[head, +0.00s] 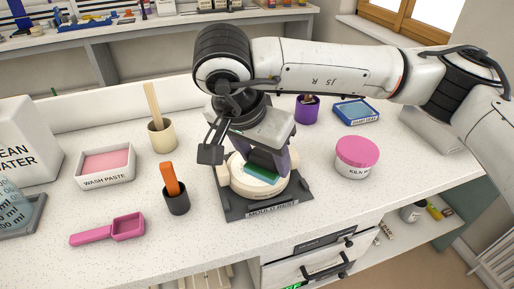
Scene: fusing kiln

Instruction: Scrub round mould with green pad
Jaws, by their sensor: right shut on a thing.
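My right gripper (266,162) points down from above and is shut on the green pad (262,174). The pad lies over the top of the round cream mould (246,188) and looks to be touching it, though the contact is partly hidden by the gripper. The mould sits on a dark grey stand labelled as a mould rest (292,208). The far side of the mould is hidden behind my gripper. My left gripper is not in view.
Left of the stand are a dark cup (177,202) with an orange handle, a cream cup (162,138) with a stick, a wash paste tray (107,164) and a pink scoop (108,230). To the right are a pink-lidded jar (357,158), a purple cup (307,112) and a blue tray (357,112).

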